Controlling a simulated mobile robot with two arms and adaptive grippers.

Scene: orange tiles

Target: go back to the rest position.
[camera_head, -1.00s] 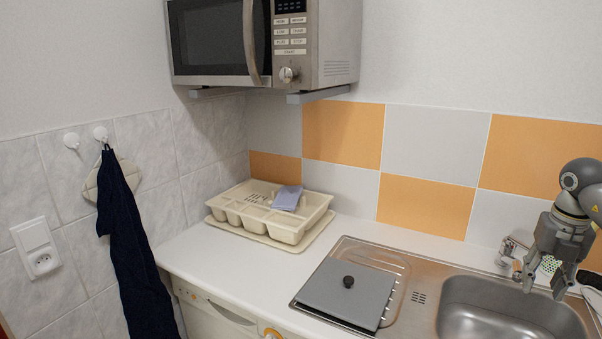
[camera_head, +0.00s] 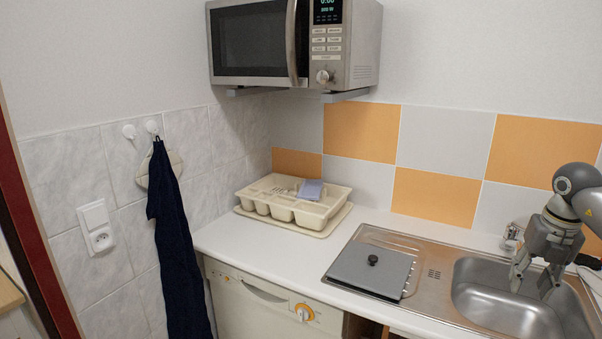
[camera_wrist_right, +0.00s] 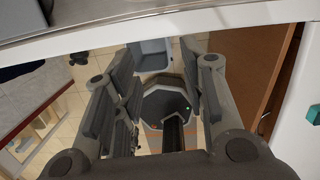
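My right gripper (camera_head: 531,284) hangs fingers-down above the sink basin (camera_head: 508,298) at the right of the head view. Its two fingers are spread apart with nothing between them. The right wrist view also shows the open fingers (camera_wrist_right: 160,95), with the floor and part of my own base beyond them and the worktop edge along the top. My left gripper is not in the head view.
A grey lid (camera_head: 370,268) with a black knob lies on the steel drainboard. A cream dish rack (camera_head: 293,203) with a blue cloth stands back left on the worktop (camera_head: 240,239). A microwave (camera_head: 293,46) hangs above. A dark towel (camera_head: 176,250) hangs on the left wall.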

